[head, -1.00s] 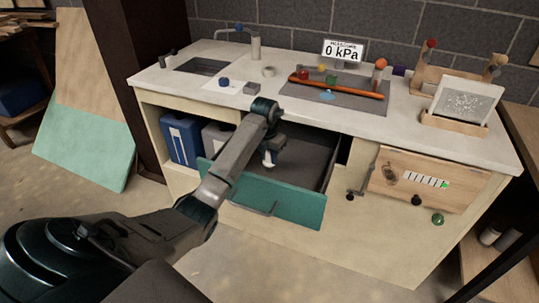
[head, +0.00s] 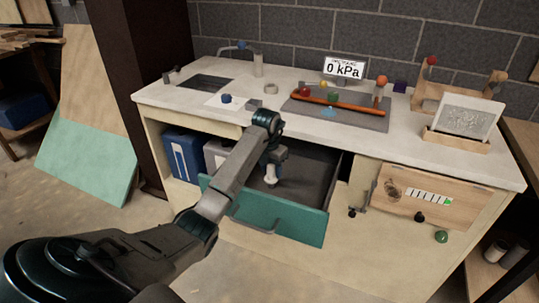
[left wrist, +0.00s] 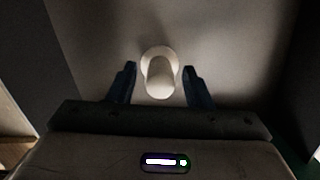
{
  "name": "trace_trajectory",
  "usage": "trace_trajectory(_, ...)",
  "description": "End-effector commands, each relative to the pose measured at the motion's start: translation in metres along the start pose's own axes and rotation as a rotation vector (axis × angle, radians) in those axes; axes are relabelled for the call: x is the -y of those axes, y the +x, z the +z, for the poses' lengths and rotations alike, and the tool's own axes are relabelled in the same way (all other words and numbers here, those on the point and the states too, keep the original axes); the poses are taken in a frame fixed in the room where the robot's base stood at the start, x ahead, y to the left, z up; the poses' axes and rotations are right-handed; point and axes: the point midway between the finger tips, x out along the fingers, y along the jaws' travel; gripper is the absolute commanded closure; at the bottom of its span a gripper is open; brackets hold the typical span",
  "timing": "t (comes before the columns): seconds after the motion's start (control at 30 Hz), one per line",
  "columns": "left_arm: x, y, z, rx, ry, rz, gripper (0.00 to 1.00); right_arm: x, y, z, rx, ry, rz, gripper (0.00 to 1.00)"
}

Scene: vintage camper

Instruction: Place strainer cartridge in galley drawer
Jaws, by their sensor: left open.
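The white strainer cartridge (head: 270,175) stands on the floor of the open galley drawer, whose teal front (head: 280,220) is pulled out from the counter. In the left wrist view the pale cartridge (left wrist: 160,75) has a wide round flange and a narrower body. My left gripper (left wrist: 160,87) is open, with its two dark fingers on either side of the cartridge and visible gaps between. In the head view the gripper (head: 271,160) is over the cartridge inside the drawer and hides its top. My right gripper is not in view.
The drawer's dark floor (head: 302,172) around the cartridge looks clear. The pale counter top (head: 215,125) overhangs the drawer's rear. A blue container (head: 183,155) stands in the open bay on the left. A wooden panel (head: 430,185) with knobs is on the right.

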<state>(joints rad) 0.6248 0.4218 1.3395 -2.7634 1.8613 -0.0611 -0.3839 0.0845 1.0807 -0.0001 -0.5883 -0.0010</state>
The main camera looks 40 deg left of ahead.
Motion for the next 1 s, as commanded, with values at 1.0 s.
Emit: trace_trajectory(1.0, 0.000, -0.099, 0.000, 0.000, 0.000, -0.001, 0.54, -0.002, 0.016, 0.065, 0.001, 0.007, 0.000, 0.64)
